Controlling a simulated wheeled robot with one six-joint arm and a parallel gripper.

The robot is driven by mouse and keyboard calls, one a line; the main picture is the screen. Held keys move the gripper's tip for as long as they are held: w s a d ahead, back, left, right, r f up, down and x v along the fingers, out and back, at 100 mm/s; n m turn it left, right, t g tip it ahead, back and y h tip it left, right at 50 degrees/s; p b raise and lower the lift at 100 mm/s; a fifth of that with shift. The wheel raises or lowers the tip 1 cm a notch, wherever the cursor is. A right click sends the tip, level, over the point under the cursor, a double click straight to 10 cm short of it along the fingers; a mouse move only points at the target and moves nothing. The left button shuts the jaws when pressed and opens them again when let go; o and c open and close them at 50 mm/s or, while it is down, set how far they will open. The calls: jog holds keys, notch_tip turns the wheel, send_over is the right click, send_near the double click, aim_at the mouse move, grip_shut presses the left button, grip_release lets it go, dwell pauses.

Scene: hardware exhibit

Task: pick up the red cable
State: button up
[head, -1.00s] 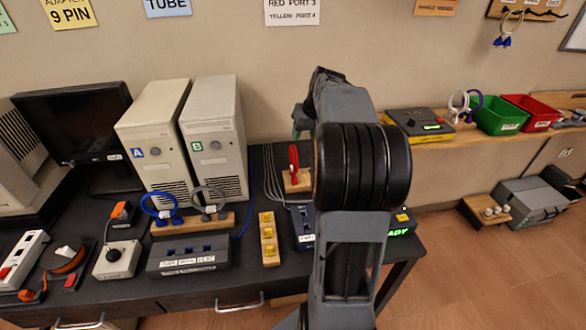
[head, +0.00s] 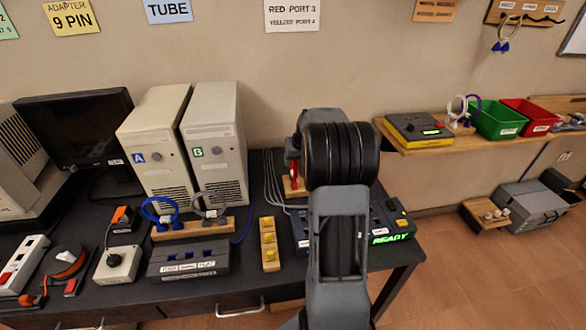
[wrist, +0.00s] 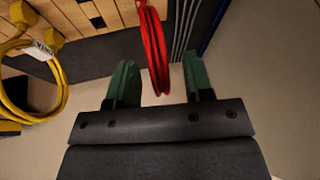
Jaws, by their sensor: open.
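The red cable (head: 294,177) hangs in a loop at a wooden block on the dark table, partly hidden behind my arm in the head view. In the wrist view the red cable (wrist: 154,48) hangs down between the two green fingers of my gripper (wrist: 160,78). The gripper is open, with a finger on either side of the loop and visible gaps between them. My arm hides most of the gripper in the head view.
A yellow cable (wrist: 58,88) with a white tag is at the left of the wrist view. The wooden block (head: 290,190) is by the wall. Grey cables (head: 272,180) run beside it. A READY box (head: 390,232) is to the right.

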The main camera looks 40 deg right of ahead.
jog(key=shift+w+f, duration=0.15)
jog(key=shift+f, duration=0.15)
grip_shut()
dwell(0.3)
